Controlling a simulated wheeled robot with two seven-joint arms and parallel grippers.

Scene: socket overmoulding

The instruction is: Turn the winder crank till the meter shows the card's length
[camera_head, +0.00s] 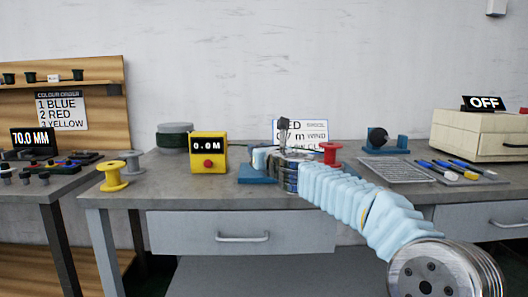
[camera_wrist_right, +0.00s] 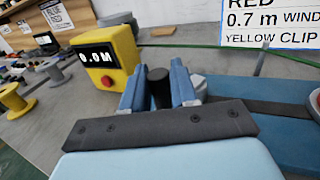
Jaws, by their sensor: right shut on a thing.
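The yellow meter (camera_head: 208,152) stands on the bench and reads 0.0 M; it also shows in the right wrist view (camera_wrist_right: 105,55). The card (camera_head: 313,131) stands at the back; in the right wrist view the card (camera_wrist_right: 268,22) reads RED, 0.7 m WIND, YELLOW CLIP. My right gripper (camera_wrist_right: 158,92) has its two blue fingers shut on the black crank knob (camera_wrist_right: 158,80). The blue winder base (camera_head: 257,180) shows beside my gripper in the head view. The rest of the winder is mostly hidden behind my right arm. My left gripper is in neither view.
A green cable (camera_wrist_right: 190,45) runs behind the gripper toward the card. A grey tray (camera_head: 396,171), pens and a box marked OFF (camera_head: 470,132) are at right.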

